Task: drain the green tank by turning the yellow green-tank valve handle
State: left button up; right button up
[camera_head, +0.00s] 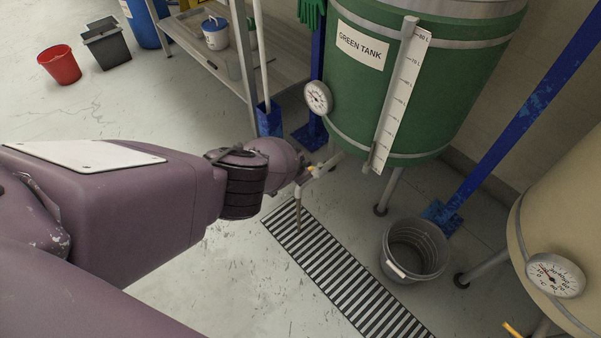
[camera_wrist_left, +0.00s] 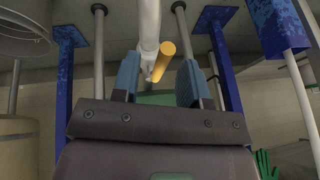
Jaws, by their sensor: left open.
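The green tank (camera_head: 420,75) stands at the upper middle of the head view, with a "GREEN TANK" label. A pale outlet pipe comes out low on its left side. The small yellow valve handle (camera_head: 313,169) shows there, partly covered by my left gripper (camera_head: 303,173). In the left wrist view the yellow handle (camera_wrist_left: 178,50) lies beside the pale pipe (camera_wrist_left: 148,38). My left gripper (camera_wrist_left: 158,78) is open, with one blue-grey finger on each side of the pipe and handle. I cannot tell whether either finger touches the handle. My right gripper is not in view.
A striped floor grate (camera_head: 345,275) runs below the outlet. A grey bucket (camera_head: 388,262) stands right of it. Blue posts (camera_head: 520,120) flank the green tank. A beige tank (camera_head: 560,215) is at the right. A shelf (camera_head: 285,70) stands behind my left arm.

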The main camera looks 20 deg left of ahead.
pick_arm(q)
jog(key=shift+r, duration=0.2)
jog(key=p+v, duration=0.7)
jog(key=v, duration=0.3)
jog(key=shift+s+r, duration=0.2)
jog(key=shift+r, duration=0.05)
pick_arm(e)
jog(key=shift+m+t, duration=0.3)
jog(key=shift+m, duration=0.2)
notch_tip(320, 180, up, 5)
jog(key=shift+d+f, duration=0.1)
pick_arm(q)
jog(key=shift+f, duration=0.1)
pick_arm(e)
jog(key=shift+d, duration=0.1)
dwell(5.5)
